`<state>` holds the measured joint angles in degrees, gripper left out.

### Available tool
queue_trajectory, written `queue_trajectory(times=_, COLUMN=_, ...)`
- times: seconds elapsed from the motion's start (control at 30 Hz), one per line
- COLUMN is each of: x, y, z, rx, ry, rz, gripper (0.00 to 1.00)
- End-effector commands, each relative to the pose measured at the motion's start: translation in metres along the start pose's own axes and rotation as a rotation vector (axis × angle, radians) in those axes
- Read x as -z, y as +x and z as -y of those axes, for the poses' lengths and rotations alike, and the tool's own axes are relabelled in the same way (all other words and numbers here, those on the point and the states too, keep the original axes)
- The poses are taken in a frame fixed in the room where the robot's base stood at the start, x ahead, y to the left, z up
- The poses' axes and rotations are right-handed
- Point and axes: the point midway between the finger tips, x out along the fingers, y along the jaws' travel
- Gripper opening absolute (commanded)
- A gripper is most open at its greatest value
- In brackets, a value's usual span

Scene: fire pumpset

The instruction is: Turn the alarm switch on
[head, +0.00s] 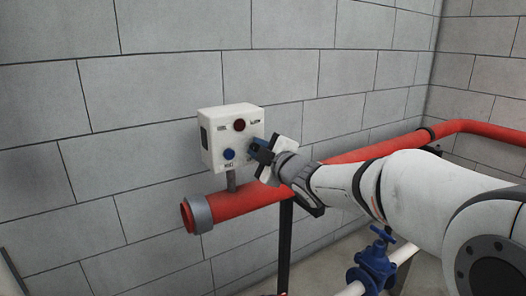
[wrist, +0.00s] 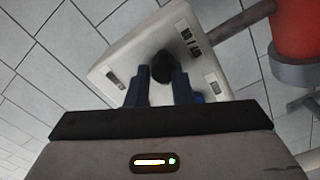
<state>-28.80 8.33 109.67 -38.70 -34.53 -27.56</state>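The alarm box (head: 211,151) is a white box on the grey block wall, with a dark red round lamp or button (head: 239,125) and a blue round button (head: 229,154). A black round knob (wrist: 162,66) on its face shows in the wrist view. In the head view my gripper hides the knob. My gripper (head: 257,148) is at the right part of the box face. In the wrist view, my gripper's blue fingers (wrist: 160,80) are apart, with the knob just beyond or between their tips. I cannot see clear contact. The blue button (wrist: 198,97) is partly hidden behind the right finger.
A red pipe (head: 340,163) with a grey end collar (head: 197,214) runs below the box and behind my arm. A grey conduit (head: 231,180) joins the box to the pipe. A blue valve (head: 374,266) stands at lower right. The wall left of the box is clear.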

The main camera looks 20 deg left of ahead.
Motion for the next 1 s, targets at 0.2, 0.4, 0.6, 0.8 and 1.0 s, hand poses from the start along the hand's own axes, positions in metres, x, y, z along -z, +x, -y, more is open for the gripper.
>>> queue_trajectory(times=0.2, x=0.000, y=0.000, z=0.001, rx=0.001, ry=0.000, rz=0.001, gripper=0.33)
queue_trajectory(times=0.4, x=-0.001, y=-0.001, z=0.002, rx=0.004, ry=0.001, rz=0.002, gripper=0.33)
queue_trajectory(times=0.6, x=0.000, y=-0.021, z=0.001, rx=0.003, ry=0.000, rz=0.003, gripper=0.33)
queue_trajectory(times=0.8, x=0.000, y=-0.056, z=0.000, rx=0.002, ry=0.000, rz=0.003, gripper=0.33)
queue_trajectory(times=1.0, x=0.001, y=-0.077, z=-0.001, rx=0.000, ry=0.001, rz=0.001, gripper=0.33)
